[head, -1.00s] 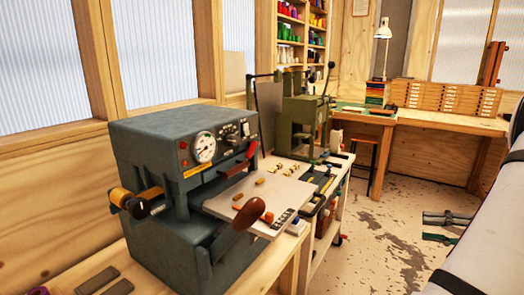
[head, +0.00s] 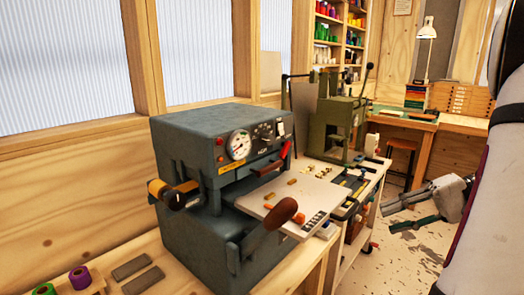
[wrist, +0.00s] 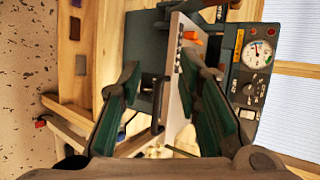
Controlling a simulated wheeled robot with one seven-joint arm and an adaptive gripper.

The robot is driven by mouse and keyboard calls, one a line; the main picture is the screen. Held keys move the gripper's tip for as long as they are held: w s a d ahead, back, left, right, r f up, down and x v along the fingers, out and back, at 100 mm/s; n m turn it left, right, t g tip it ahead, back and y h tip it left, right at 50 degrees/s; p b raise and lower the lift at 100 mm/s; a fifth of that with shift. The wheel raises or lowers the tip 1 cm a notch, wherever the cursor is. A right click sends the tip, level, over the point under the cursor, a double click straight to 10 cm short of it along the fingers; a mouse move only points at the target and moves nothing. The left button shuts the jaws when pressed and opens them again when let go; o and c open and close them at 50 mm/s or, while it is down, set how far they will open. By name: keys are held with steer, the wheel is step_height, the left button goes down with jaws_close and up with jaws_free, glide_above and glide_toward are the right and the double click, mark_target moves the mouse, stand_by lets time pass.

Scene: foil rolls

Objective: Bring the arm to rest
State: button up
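My gripper (head: 400,215) is at the right of the head view, over the floor and apart from the machine and bench. Its two fingers with green pads are spread, and nothing shows between them in the wrist view (wrist: 158,75). Part of my arm fills the right edge of the head view. A grey-blue press machine (head: 205,135) with a gauge stands on the wooden bench. A gold foil roll (head: 158,189) sits on a shaft at its left side. A purple roll (head: 79,278) and a green roll (head: 45,289) are at the bottom left, partly cut off.
A green press (head: 340,125) stands behind on a white cart (head: 352,225). Two grey bars (head: 140,275) lie on the bench. Open floor lies right of the cart.

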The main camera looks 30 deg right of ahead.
steer(key=s+a+r+n+g+h, duration=0.1)
steer(key=a+n+h, duration=0.3)
steer(key=a, duration=1.1)
steer(key=s+a+r+n+g+h, duration=0.1)
steer(key=a+n, duration=0.5)
steer(key=a, duration=1)
steer(key=r+g+h, duration=0.1)
steer(key=g+h, duration=0.1)
steer(key=h, duration=0.1)
steer(key=shift+n, duration=0.3)
steer(key=shift+s+d+h, duration=0.1)
steer(key=shift+h, duration=0.2)
